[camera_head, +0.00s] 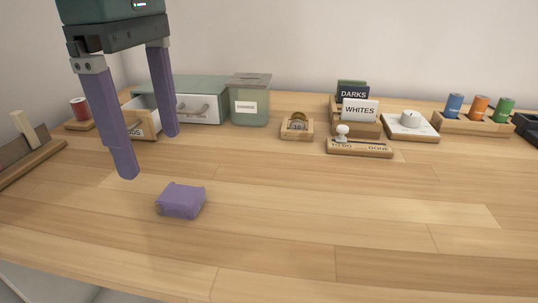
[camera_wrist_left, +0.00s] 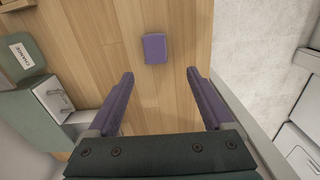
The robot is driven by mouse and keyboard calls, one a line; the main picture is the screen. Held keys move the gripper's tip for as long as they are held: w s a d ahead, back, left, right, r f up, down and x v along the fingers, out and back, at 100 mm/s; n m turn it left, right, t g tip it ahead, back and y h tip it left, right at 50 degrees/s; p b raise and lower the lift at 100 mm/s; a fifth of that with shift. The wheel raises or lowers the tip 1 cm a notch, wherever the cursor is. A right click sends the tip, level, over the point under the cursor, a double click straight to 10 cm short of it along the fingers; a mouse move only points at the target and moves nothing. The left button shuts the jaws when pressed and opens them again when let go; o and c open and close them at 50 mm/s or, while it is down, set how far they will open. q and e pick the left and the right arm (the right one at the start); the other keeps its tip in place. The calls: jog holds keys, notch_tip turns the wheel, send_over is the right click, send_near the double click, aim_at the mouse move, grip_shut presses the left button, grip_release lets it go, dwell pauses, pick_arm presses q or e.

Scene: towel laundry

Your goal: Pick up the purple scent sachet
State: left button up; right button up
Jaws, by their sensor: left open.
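The purple scent sachet (camera_head: 181,201) is a small soft block lying on the wooden table, left of centre in the head view. In the left wrist view the sachet (camera_wrist_left: 155,48) lies beyond the fingertips, roughly in line with the gap between them. My left gripper (camera_head: 149,157) is open and empty, with long purple fingers pointing down above the table, to the left of and above the sachet. In the left wrist view the gripper (camera_wrist_left: 160,74) has its two fingers wide apart and touches nothing. My right gripper is not in view.
Along the back stand a green drawer box (camera_head: 187,90), a green jar (camera_head: 250,102) labelled CHANGE, card holder (camera_head: 352,127), TO DO/DONE slider (camera_head: 358,148), white dial (camera_head: 411,121) and spool rack (camera_head: 476,124). A wooden holder (camera_head: 30,157) is at far left.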

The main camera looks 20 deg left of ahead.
aim_at(169, 192)
pick_arm(q)
jog(key=f, duration=0.7)
jog(key=shift+w+a+f, duration=0.1)
jog(key=shift+w+f, duration=0.2)
jog(key=shift+w, duration=0.05)
grip_shut()
